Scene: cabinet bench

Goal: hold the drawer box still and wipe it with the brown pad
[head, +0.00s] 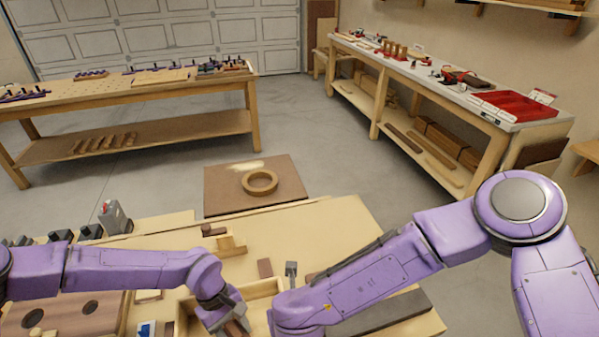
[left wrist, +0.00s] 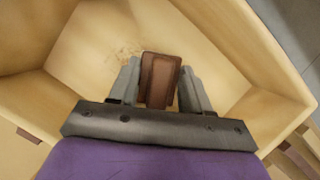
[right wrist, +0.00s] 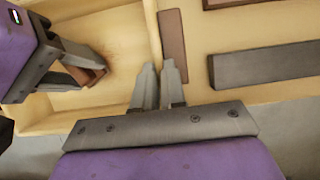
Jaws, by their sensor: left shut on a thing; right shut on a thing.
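The drawer box (head: 258,291) is an open pale wooden box on the bench, partly hidden by my arms in the head view. My left gripper (left wrist: 158,72) is shut on the brown pad (left wrist: 160,84) and holds it inside the box, low near the floor. Whether the pad touches the floor I cannot tell. A faint brownish smudge (left wrist: 122,50) lies on the box floor beyond the pad. My right gripper (right wrist: 160,72) is shut on the box's side wall (right wrist: 152,30). The right arm hides this grip in the head view.
A small brown block (head: 264,268) and a grey upright tool (head: 291,270) stand just behind the box. A dark grey bar (head: 385,311) lies on the right. A board with round holes (head: 90,308) is on the left. The bench's back right is clear.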

